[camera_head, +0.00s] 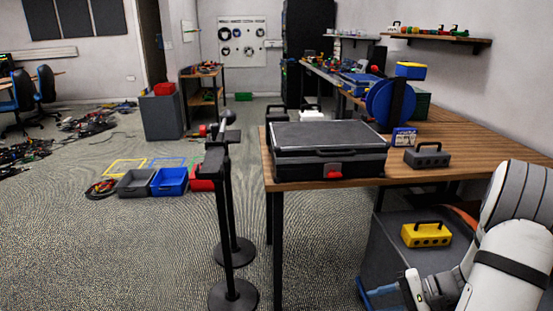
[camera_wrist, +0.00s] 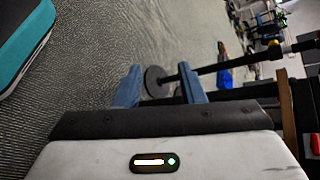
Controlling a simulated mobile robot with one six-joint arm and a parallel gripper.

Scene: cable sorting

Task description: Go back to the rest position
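My gripper shows in the wrist view (camera_wrist: 160,70), with its two blue fingers held apart and nothing between them. Behind the fingers are grey carpet and a black stanchion, seen sideways. In the head view my white arm reaches down at the lower right, beside the wooden workbench (camera_head: 470,137).
A yellow block with a handle (camera_head: 426,234) sits on a dark surface beside my arm. A black case (camera_head: 328,150) and a grey block (camera_head: 427,158) rest on the bench. Black stanchions (camera_head: 224,205) stand left of the bench. Carpet is open further left, before several bins (camera_head: 169,182).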

